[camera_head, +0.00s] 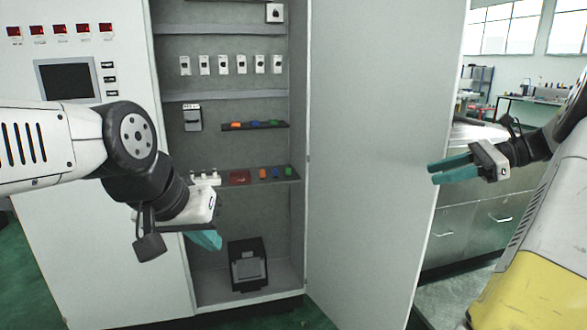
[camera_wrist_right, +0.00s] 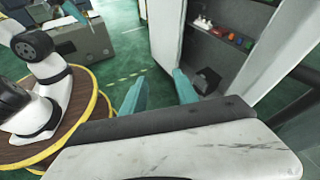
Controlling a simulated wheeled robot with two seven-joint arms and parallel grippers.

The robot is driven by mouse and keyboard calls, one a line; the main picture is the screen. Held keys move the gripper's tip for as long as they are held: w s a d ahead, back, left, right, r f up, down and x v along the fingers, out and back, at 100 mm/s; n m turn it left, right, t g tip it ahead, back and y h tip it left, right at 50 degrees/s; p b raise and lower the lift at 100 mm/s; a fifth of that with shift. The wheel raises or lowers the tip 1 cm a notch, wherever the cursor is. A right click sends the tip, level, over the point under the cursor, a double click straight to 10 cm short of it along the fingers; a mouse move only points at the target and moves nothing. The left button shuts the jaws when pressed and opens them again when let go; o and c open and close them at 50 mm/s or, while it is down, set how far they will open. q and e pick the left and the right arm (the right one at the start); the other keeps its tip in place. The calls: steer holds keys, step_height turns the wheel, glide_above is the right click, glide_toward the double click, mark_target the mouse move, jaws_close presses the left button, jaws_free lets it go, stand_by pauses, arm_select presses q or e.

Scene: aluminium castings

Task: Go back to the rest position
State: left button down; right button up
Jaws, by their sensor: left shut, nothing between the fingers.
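My left gripper (camera_head: 207,241) is in front of the open cabinet, low and left of centre in the head view. Its teal fingers point down and are together with nothing in them; the wrist partly hides them. In the right wrist view the same fingers (camera_wrist_right: 158,76) show a clear gap above the floor.
The grey cabinet (camera_head: 225,135) stands open, with shelves of switches and coloured parts. Its door (camera_head: 370,120) swings out on the right. A black device (camera_head: 247,265) stands on the cabinet floor. A workbench with drawers (camera_head: 475,230) stands behind the door.

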steer(key=s+a+n+g+h, duration=0.1)
steer(key=s+a+n+h, duration=0.25)
steer(key=a, duration=0.45)
steer(key=s+a+n+g+h, duration=0.1)
steer(key=s+a+n+h, duration=0.2)
steer(key=a, duration=0.4)
steer(key=s+a+f+n+t+h, duration=0.2)
steer(key=s+a+n, duration=0.1)
steer(key=s+n, duration=0.3)
steer(key=s+a+f+n+t+h, duration=0.2)
steer(key=s+a+n, duration=0.1)
steer(key=s+n, duration=0.4)
steer(key=shift+f, duration=0.2)
